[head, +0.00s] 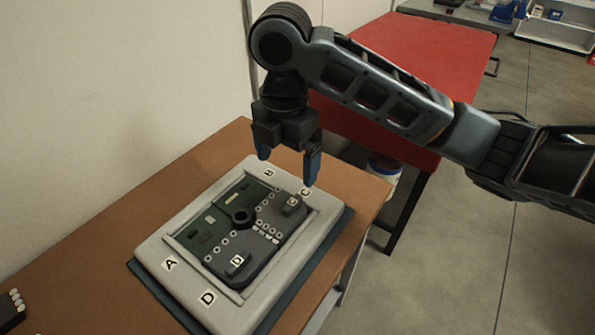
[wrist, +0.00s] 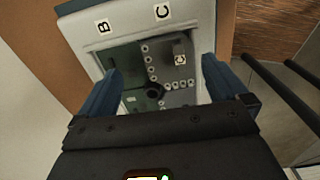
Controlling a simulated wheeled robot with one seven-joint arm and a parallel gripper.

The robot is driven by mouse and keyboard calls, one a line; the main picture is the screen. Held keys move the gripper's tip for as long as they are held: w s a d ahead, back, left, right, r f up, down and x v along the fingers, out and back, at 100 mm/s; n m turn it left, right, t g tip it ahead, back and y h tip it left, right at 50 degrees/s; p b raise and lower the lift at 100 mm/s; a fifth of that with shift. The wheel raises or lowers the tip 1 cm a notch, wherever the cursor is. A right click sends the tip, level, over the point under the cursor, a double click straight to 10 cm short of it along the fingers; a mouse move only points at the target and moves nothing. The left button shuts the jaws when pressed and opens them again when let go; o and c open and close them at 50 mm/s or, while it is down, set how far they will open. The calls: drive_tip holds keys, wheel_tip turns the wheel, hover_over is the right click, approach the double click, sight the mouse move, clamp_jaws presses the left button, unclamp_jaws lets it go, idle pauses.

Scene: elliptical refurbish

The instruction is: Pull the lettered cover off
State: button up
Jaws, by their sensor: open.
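A pale grey frame (head: 190,228) with corner letters A, B, C and D lies on the brown table. Inside it, one dark grey lettered cover with a raised block (head: 292,206) sits near corner C; its block also shows in the wrist view (wrist: 180,49). Another dark grey cover with a raised handle marked D (head: 238,265) sits near corner D. Both lie flat in the frame. My gripper (head: 288,165) is open and empty above the frame's far end, pointing down. In the wrist view, its blue fingers (wrist: 162,70) are apart, with the boards visible between them.
A green board (head: 208,228) fills the left part of the frame, around a dark central ring (head: 241,216). Several small white-ringed holes dot the covers. A red table (head: 430,60) stands behind. A dark object with white pegs (head: 14,303) lies at the lower left.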

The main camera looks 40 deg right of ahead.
sight(290, 198)
drive_tip(key=shift+s+f, duration=0.2)
drive_tip(key=shift+s, duration=0.25)
drive_tip(key=shift+f, duration=3.8)
drive_tip(key=shift+c, duration=0.2)
drive_tip(key=c, duration=1.6)
drive_tip(key=shift+o, duration=0.2)
drive_tip(key=shift+d, duration=0.1)
